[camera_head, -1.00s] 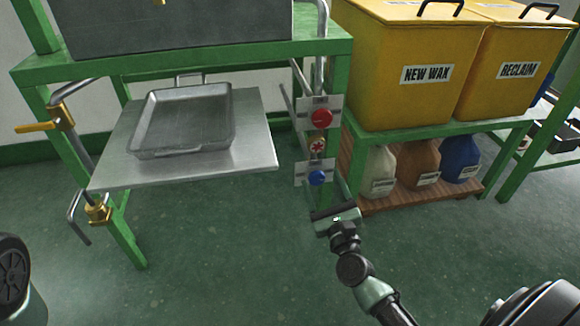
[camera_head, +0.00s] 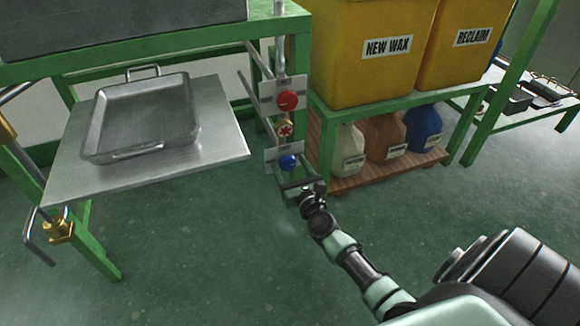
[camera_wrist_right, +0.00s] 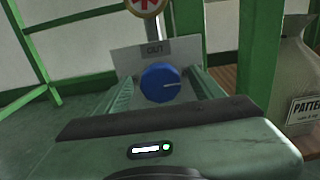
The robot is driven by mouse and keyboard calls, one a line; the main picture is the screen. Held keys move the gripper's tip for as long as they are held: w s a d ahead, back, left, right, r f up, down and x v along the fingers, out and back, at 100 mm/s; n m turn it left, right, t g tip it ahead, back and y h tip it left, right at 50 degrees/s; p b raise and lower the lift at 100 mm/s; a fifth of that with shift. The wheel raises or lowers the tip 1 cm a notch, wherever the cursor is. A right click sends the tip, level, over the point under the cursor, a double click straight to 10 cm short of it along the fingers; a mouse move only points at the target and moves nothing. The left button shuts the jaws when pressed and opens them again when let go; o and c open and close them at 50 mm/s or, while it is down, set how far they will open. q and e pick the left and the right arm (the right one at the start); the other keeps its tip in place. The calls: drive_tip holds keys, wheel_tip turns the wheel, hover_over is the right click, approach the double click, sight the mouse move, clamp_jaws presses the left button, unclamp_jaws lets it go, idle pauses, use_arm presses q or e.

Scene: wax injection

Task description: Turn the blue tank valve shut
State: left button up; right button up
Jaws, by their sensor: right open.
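The blue tank valve (camera_head: 288,162) is a round blue knob on a small grey plate, low on the pipe beside the green stand. In the right wrist view the blue knob (camera_wrist_right: 161,83) faces me, with a pale line on it pointing right. A label reading OUT is on the plate above it. My right gripper (camera_head: 292,177) is open just below and in front of the knob. In the right wrist view its two fingers (camera_wrist_right: 163,95) stand on the left and right of the knob, apart from each other; whether they touch it I cannot tell. My left gripper is not in view.
A red knob (camera_head: 288,101) and a small red-and-white valve wheel (camera_head: 286,130) sit above the blue one. A metal tray (camera_head: 148,118) rests on a shelf (camera_head: 222,150) to the left. Yellow NEW WAX bin (camera_head: 350,75) and jugs (camera_head: 388,138) stand right.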

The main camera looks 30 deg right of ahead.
drive_tip(key=c, duration=1.4)
drive_tip(key=shift+o, duration=0.2)
